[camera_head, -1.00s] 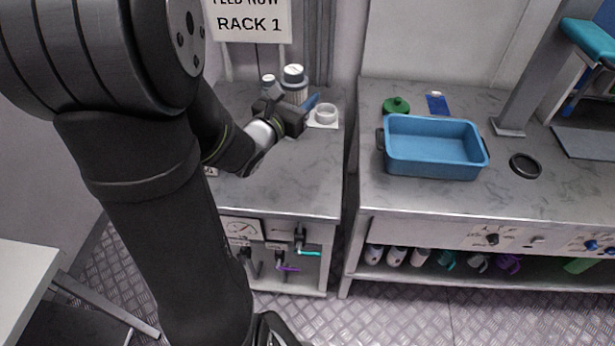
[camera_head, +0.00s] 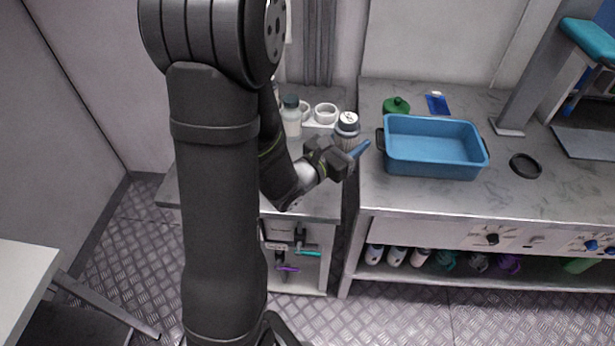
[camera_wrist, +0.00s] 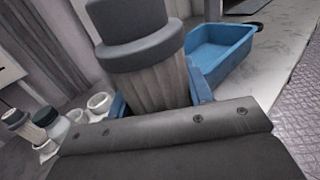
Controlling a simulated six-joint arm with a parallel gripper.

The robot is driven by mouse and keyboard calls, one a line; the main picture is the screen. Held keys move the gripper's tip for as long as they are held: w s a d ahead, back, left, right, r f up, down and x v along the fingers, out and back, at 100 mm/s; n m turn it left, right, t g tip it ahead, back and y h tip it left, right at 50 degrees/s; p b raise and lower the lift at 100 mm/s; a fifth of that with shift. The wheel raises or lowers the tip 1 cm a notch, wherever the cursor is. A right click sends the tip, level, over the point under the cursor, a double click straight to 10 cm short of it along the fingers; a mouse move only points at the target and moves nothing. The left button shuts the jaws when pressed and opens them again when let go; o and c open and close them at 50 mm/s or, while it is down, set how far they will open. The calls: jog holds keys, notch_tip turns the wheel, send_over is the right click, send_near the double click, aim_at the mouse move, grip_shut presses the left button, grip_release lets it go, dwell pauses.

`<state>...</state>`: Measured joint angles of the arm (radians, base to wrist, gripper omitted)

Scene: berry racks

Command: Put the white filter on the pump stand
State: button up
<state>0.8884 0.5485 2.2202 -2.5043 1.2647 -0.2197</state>
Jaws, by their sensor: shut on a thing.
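A pale, pleated filter with a grey cap (camera_wrist: 150,75) is held upright in my gripper (camera_wrist: 160,92). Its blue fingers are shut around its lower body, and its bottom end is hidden. In the head view the filter (camera_head: 346,128) is over the right edge of the left bench, near the gap between the benches. White round cups stand on the left bench at the back, one (camera_head: 326,113) in plain view; they also show in the wrist view (camera_wrist: 99,103). I cannot tell which thing is the pump stand.
A white bottle with a dark green cap (camera_head: 291,118) stands beside the cups. A blue tub (camera_head: 435,170) sits on the right bench, with a green object (camera_head: 396,106) behind it and a black ring (camera_head: 526,165) to its right. Bench surface between tub and ring is clear.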

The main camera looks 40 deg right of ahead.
aim_at(347, 149)
notch_tip(347, 149, down, 3)
jog(key=shift+r, duration=0.2)
jog(key=shift+w+f, duration=0.25)
jog(key=shift+w, duration=0.05)
jog(key=shift+w+a+f, duration=0.3)
jog(key=shift+w+f, duration=1.5)
jog(key=shift+w+a+f, duration=0.25)
jog(key=shift+w+f, duration=1.5)
jog(key=shift+w, duration=0.1)
jog(key=shift+w+a+f, duration=0.3)
jog(key=shift+w+f, duration=1.5)
jog(key=shift+f, duration=0.15)
jog(key=o, duration=1.1)
